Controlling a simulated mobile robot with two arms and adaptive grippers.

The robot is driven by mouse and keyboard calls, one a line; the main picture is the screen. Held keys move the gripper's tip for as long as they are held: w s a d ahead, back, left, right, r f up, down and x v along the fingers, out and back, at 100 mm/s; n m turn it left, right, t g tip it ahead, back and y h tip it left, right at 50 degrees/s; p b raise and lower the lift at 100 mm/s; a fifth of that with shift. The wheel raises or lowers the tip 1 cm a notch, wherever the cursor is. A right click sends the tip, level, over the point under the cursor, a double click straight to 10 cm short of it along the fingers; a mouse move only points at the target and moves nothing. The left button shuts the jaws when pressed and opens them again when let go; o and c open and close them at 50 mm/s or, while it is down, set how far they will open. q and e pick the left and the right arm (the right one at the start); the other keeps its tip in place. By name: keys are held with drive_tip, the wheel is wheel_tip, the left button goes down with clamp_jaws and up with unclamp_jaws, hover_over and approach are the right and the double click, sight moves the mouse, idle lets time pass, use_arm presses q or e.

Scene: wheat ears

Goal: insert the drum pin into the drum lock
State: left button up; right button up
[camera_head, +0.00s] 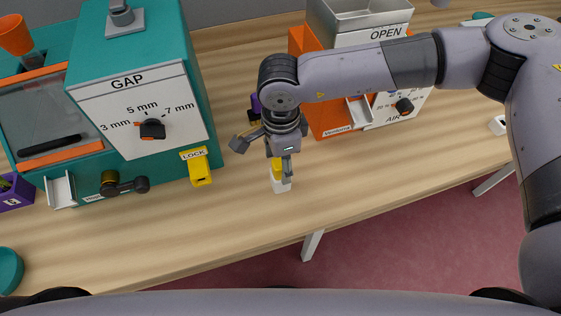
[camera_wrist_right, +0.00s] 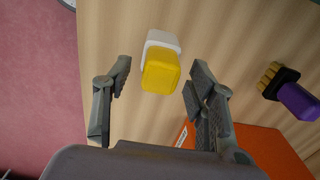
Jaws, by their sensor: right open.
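A yellow pin (camera_head: 276,167) stands in a small white holder (camera_head: 281,186) on the table, partly hidden behind my gripper. In the right wrist view the yellow pin (camera_wrist_right: 161,73) shows with the white holder (camera_wrist_right: 162,40) behind it. My right gripper (camera_head: 264,163) is open above the pin. In the right wrist view the pin lies between the spread fingers (camera_wrist_right: 160,80), with a gap on each side. The drum lock (camera_head: 200,171) is a yellow block under a LOCK label on the teal machine's front, left of my gripper. My left gripper is out of view.
The teal machine (camera_head: 185,75) with a GAP dial (camera_head: 152,129) stands at left. An orange and white machine (camera_head: 328,119) stands right of my gripper. A purple-handled brush (camera_wrist_right: 297,99) lies nearby. The front table strip is mostly clear.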

drive_tip(key=shift+f, duration=1)
clamp_jaws()
